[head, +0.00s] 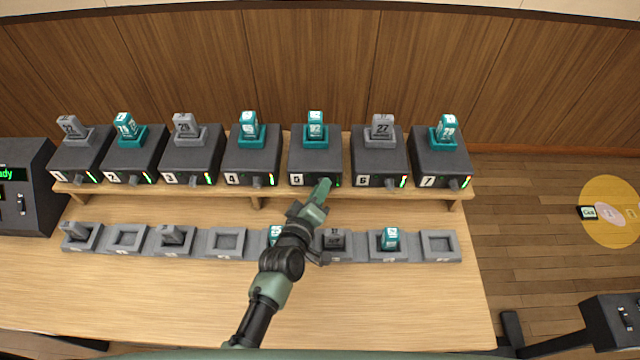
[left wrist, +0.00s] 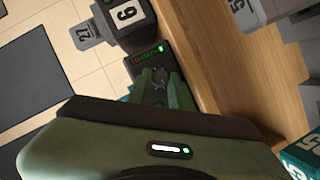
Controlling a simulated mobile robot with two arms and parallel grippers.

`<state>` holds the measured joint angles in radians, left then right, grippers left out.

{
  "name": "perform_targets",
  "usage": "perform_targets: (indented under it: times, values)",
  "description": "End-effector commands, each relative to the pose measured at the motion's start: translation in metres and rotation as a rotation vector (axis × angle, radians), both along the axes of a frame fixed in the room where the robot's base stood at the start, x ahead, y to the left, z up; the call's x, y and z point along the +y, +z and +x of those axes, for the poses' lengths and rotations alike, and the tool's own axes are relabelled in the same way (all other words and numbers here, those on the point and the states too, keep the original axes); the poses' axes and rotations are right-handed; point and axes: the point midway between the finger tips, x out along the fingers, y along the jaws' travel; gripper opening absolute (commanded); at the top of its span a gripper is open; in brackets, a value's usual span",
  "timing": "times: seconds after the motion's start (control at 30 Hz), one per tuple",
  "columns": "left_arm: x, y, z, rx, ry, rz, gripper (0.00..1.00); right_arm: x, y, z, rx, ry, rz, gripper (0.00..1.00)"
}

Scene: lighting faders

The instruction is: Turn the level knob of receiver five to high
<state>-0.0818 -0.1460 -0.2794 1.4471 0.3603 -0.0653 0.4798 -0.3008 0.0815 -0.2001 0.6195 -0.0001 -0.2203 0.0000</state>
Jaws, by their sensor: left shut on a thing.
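Receiver five (head: 316,163) is a dark box on the raised shelf, marked 5, with a teal block numbered 92 in its top holder. My left gripper (head: 322,187) reaches the right part of its front face. In the left wrist view the green fingers of the left gripper (left wrist: 162,92) are shut around the dark round level knob (left wrist: 159,76). In the head view the gripper hides this knob. A small green light shows beside the knob on the receiver's face. The knob's pointer cannot be read clearly. My right gripper is not in view.
Receiver six (head: 379,160) stands close on the right and receiver four (head: 252,162) on the left. A row of grey trays (head: 226,242), some holding blocks, lies on the table below my arm. A console (head: 25,180) stands at the far left.

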Motion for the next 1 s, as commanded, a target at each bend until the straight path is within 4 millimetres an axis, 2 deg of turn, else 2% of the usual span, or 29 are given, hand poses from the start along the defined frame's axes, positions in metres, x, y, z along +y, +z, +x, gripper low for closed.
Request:
perform_targets:
  times: [0.5,0.53,0.57,0.87,1.0]
  values:
    - [0.0,-0.001,0.0,0.001,-0.001,0.025,0.0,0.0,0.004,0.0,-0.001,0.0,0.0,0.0]
    - [0.0,-0.001,0.0,0.001,-0.001,0.025,0.26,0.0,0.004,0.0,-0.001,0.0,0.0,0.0]
    - [0.0,-0.001,0.0,0.001,-0.001,0.025,0.29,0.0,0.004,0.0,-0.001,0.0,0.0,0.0]
    - [0.0,0.0,-0.001,0.0,0.0,0.025,0.29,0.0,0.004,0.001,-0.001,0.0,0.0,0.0]
    - [0.003,0.0,-0.01,0.001,0.0,0.024,0.29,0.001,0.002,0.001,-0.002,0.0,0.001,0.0]
